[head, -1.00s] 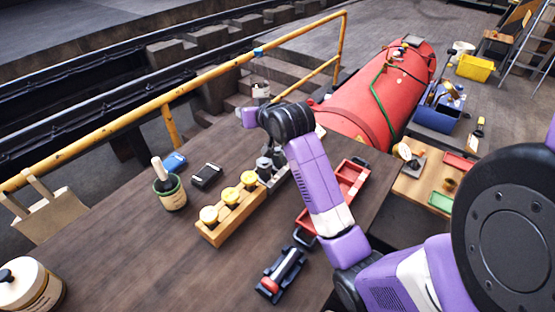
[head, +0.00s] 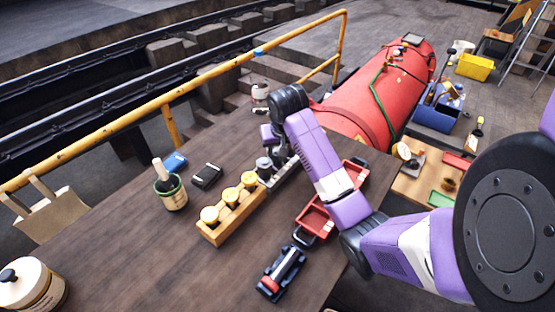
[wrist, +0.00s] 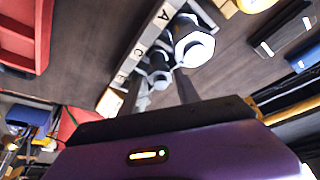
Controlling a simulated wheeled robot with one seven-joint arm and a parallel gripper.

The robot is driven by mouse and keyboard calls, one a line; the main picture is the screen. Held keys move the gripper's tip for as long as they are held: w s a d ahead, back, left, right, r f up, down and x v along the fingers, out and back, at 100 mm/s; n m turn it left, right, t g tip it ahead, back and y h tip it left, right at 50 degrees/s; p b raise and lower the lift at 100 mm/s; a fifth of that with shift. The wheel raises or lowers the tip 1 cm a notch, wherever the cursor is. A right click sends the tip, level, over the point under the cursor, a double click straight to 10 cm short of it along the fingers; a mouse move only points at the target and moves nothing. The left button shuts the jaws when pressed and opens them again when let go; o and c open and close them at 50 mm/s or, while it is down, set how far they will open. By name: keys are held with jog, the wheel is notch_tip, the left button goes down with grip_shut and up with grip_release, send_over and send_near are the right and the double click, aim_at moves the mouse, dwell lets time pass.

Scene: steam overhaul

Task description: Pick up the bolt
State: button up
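Several grey bolts stand in a narrow pale rack with letters on it. The rack (wrist: 112,101) shows in the wrist view. The largest bolt (wrist: 193,45) has a pale hexagonal head, and a smaller dark bolt (wrist: 158,75) is beyond it. In the head view, one bolt (head: 264,166) shows at the end of the wooden block, and the others are partly hidden by my arm. My gripper (wrist: 158,92) is open over the rack, its two dark fingers apart with the smaller bolt in line between them. I cannot tell whether they touch it.
A wooden block (head: 232,219) with yellow-topped pieces adjoins the rack. A brush pot (head: 171,193), black box (head: 207,175) and blue box (head: 174,162) stand left. A red tray (head: 315,219) and dark vise-like tool (head: 281,274) lie right.

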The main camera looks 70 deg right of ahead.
jog(key=shift+x, duration=1.8)
jog(key=shift+a, duration=0.1)
grip_shut()
jog(key=shift+r, duration=0.1)
notch_tip(320, 180, up, 12)
jog(key=shift+f+b, duration=0.15)
jog(key=shift+b, duration=0.3)
notch_tip(320, 180, up, 8)
jog(key=p, duration=0.4)
